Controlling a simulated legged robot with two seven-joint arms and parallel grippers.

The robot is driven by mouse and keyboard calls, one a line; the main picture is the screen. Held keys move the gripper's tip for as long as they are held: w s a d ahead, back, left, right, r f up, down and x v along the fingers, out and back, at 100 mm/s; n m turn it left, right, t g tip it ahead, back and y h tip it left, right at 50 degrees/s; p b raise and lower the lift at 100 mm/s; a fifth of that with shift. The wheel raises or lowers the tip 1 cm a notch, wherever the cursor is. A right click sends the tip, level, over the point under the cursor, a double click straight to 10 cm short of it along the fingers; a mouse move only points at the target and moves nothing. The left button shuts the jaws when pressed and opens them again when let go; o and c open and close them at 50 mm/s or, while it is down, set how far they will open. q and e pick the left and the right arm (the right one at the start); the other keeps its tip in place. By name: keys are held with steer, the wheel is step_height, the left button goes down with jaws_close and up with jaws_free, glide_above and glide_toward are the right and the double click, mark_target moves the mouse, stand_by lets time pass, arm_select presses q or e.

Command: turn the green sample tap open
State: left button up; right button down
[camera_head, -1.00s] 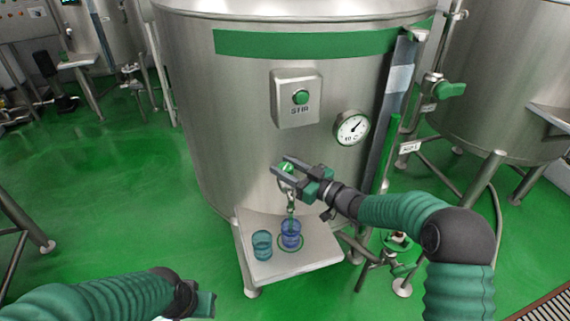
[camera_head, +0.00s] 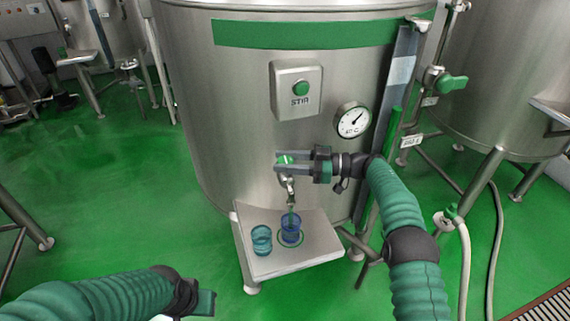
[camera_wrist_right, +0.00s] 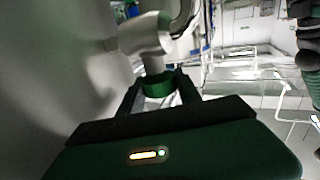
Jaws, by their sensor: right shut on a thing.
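The green sample tap (camera_head: 284,159) sits on the front of the steel tank, below the STIR box. My right gripper (camera_head: 279,164) is shut on its green handle, fingers level and pointing left. In the right wrist view the green handle (camera_wrist_right: 158,84) lies between the two fingers. The metal spout (camera_head: 290,187) points down over a blue cup (camera_head: 291,234). A thin teal strip shows between spout and cup; I cannot tell what it is. My left gripper (camera_head: 205,302) is low in the head view, away from the tap, its jaw opening unclear.
A steel shelf (camera_head: 297,262) below the tap bears the blue cup and a teal cup (camera_head: 262,240). The STIR box (camera_head: 297,90) and a round gauge (camera_head: 351,120) are above. Another tank (camera_head: 505,80) stands right. Green floor is clear at left.

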steer(key=shift+w+r+g, duration=0.1)
steer(key=shift+r+g, duration=0.2)
stand_by(0.4)
